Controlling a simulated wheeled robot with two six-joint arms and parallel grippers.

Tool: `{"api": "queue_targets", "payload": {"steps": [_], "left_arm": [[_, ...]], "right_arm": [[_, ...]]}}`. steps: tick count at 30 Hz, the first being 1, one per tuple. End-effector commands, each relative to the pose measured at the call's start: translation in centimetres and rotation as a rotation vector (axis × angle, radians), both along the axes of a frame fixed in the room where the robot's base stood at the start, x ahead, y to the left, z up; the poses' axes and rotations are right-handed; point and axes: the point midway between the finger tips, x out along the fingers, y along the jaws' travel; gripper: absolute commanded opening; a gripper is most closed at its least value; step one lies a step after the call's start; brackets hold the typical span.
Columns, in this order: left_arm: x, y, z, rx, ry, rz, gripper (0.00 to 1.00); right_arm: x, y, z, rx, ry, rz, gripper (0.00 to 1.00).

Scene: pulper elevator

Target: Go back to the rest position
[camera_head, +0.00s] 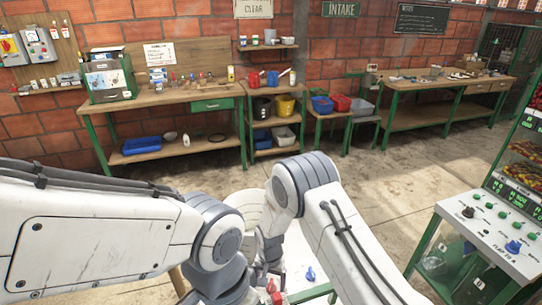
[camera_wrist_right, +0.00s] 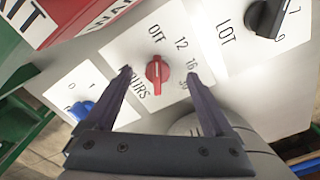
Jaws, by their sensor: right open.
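My right gripper (camera_head: 270,266) is low in the middle of the head view, over a white panel, partly hidden by my arms. In the right wrist view its two dark fingers (camera_wrist_right: 160,80) are apart. A red knob (camera_wrist_right: 157,71) shows between the fingertips, on a plate marked OFF, 12, 16 and HOURS. No contact between fingers and knob is visible. My left arm comes in from the left, and its gripper is not in view.
A blue knob (camera_wrist_right: 82,110) and a black knob (camera_wrist_right: 268,15) marked LOT flank the red one. A control panel (camera_head: 497,232) stands at the right. Workbenches (camera_head: 165,98) line the brick wall. Open floor (camera_head: 385,180) lies between.

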Motion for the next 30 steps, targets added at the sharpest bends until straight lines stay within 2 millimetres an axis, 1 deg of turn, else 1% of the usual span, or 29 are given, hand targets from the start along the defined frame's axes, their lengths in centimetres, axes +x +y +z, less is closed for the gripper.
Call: {"api": "queue_targets", "payload": {"steps": [1,6,12,16,25,30], "left_arm": [[0.0,0.0,0.6,0.0,0.0,0.0,1.0],[0.0,0.0,1.4,0.0,0.0,0.0,1.0],[0.0,0.0,1.8,0.0,0.0,0.0,1.0],[0.0,0.0,1.9,0.0,0.0,0.0,1.0],[0.0,0.0,1.9,0.0,0.0,0.0,1.0],[-0.1,0.0,1.6,0.0,0.003,-0.003,1.0]], "right_arm": [[0.0,0.0,0.3,0.0,0.0,-0.05,0.88],[0.1,0.0,0.2,0.0,0.0,-0.215,0.88],[0.1,0.0,0.1,0.001,0.0,-0.332,0.88],[0.1,0.0,0.0,0.001,0.0,-0.36,0.88],[0.2,0.0,0.0,0.0,-0.001,-0.363,0.88],[0.2,0.6,0.2,0.006,-0.005,-0.353,0.88]]}}
